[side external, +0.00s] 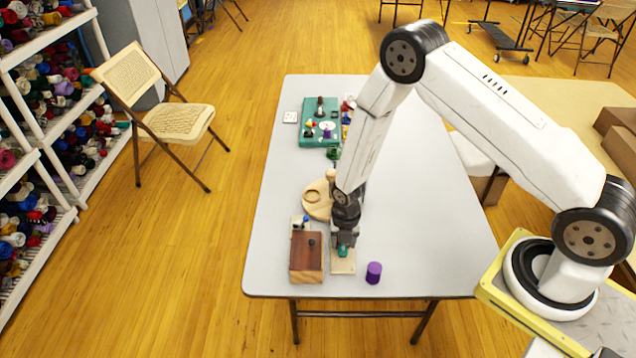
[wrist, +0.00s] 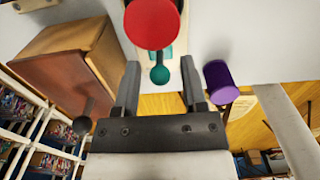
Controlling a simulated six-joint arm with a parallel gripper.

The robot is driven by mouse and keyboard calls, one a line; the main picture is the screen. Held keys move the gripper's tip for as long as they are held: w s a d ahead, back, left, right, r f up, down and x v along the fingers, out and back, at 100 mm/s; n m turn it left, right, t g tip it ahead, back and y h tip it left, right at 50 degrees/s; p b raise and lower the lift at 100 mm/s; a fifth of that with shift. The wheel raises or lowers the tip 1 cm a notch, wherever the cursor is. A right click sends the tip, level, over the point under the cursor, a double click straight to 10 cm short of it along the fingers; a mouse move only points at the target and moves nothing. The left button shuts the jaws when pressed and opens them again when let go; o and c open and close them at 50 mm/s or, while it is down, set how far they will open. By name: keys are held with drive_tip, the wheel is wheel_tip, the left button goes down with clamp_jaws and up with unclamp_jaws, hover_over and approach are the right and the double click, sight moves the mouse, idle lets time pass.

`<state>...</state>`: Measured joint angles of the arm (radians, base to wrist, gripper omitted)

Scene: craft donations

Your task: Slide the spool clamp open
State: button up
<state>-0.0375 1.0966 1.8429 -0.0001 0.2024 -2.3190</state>
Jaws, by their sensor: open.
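The spool clamp appears to be the narrow cream board (side external: 342,267) with teal parts (side external: 343,252), near the front of the grey table. In the wrist view a teal knob (wrist: 159,75) on a short stem sits between my fingers, with a gap visible on both sides. A round red top (wrist: 152,24) stands just beyond it and hides part of the clamp. My gripper (side external: 345,240) points down over the cream board and covers much of it. It is open, and its two fingers show in the wrist view (wrist: 160,66).
A brown wooden box (side external: 306,265) with a dark knob (wrist: 83,125) stands close on the left. A purple cylinder (side external: 374,272) stands close on the right. A round wooden piece (side external: 316,207) and a teal board (side external: 312,137) lie farther back. The table's right side is clear.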

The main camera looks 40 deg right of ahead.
clamp_jaws()
drive_tip(key=shift+s+a, duration=1.1)
drive_tip(key=shift+o, duration=0.2)
unclamp_jaws()
drive_tip(key=shift+r, duration=0.15)
